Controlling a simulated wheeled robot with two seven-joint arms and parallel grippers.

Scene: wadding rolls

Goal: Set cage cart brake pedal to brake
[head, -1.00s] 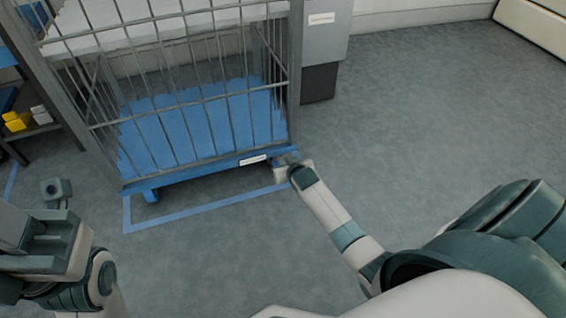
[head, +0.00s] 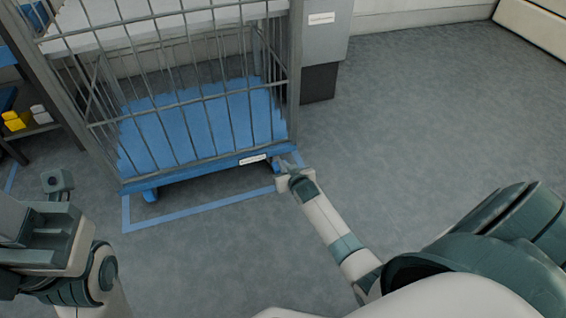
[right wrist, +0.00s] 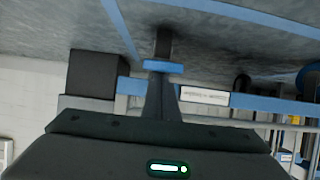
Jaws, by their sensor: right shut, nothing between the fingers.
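The cage cart (head: 200,158) stands at the upper left in the head view, with grey bars and a blue base. My right gripper (head: 281,170) is shut and empty at the base's near right corner. In the right wrist view its narrow dark fingers (right wrist: 161,95) point toward a small blue piece (right wrist: 163,67) that looks like the brake pedal. I cannot tell whether they touch or how the pedal is set. In the head view the gripper partly hides that spot. My left gripper (head: 57,183) is at the lower left, away from the cart; its jaws are unclear.
Blue floor tape (head: 200,212) outlines the cart's place. A grey cabinet with a dark base (head: 319,84) stands just right of the cart. A shelf with yellow and white bottles (head: 17,121) is at the left edge. The floor at right (head: 430,110) is clear.

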